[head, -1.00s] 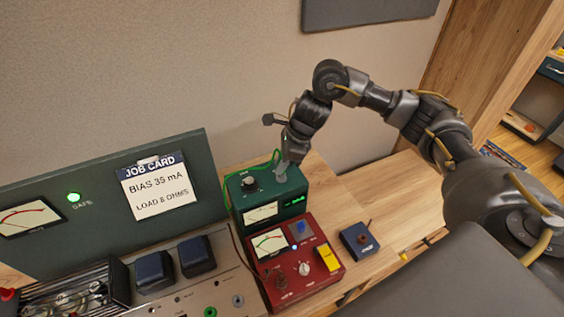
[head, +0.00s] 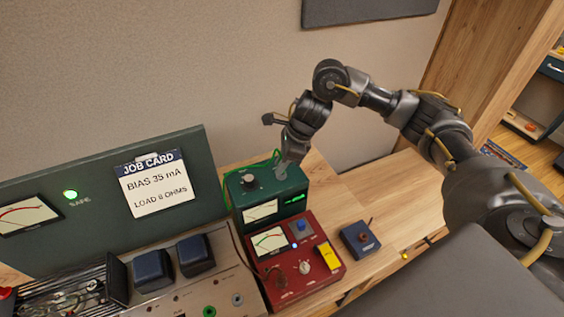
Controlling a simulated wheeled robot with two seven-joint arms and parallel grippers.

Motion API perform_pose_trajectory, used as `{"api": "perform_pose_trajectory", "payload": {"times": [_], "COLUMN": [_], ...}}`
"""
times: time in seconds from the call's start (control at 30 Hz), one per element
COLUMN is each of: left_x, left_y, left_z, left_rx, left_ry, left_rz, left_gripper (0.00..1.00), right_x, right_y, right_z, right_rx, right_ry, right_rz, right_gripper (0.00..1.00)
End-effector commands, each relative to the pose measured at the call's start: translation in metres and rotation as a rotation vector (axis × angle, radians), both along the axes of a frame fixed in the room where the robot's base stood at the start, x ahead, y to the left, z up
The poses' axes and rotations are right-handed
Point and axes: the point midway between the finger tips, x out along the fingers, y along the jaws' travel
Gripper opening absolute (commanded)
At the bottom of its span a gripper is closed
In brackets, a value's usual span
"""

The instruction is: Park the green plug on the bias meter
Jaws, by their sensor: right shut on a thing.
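My right gripper (head: 282,170) is at the top right back part of a green meter box (head: 250,196) with a knob, a dial and a green display. The gripper is shut on the green plug, which is mostly hidden by the fingers; its green cable (head: 236,170) loops behind and along the left of the box. I cannot tell whether the plug is seated in the box top. A red meter box (head: 323,281) with a dial, a blue button and a yellow switch stands in front. Labels are too small to show which box is the bias meter. My left gripper is not in view.
The amplifier chassis (head: 222,262) with dark transformers and sockets, including a green one (head: 209,312), stands at the left below the job card (head: 155,187). A small blue box (head: 358,239) sits right of the red box. Wooden bench (head: 335,205) is clear behind it.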

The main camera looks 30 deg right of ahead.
Motion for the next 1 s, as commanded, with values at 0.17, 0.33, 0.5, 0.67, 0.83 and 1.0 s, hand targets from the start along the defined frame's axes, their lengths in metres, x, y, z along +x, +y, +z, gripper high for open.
{"api": "perform_pose_trajectory", "payload": {"times": [0.17, 0.33, 0.5, 0.67, 0.83, 1.0], "left_x": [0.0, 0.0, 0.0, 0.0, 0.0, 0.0], "left_y": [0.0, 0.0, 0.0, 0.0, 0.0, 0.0], "left_z": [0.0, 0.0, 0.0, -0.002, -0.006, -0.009], "left_rx": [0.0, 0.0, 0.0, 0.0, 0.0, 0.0], "left_ry": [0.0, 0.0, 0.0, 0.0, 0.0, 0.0], "left_rz": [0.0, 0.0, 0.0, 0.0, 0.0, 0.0], "left_gripper": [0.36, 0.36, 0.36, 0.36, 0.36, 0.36], "right_x": [0.0, 0.0, 0.0, -0.001, -0.006, -0.011], "right_y": [0.0, 0.0, 0.0, -0.005, -0.016, -0.026], "right_z": [-0.001, -0.001, 0.0, 0.011, 0.04, 0.069], "right_rx": [0.0, 0.0, 0.0, -0.002, -0.003, -0.003], "right_ry": [0.001, 0.001, 0.001, -0.004, -0.006, -0.005], "right_rz": [0.0, 0.0, 0.0, -0.001, 0.0, 0.001], "right_gripper": [0.35, 0.45, 0.45, 0.45, 0.45, 0.45]}}
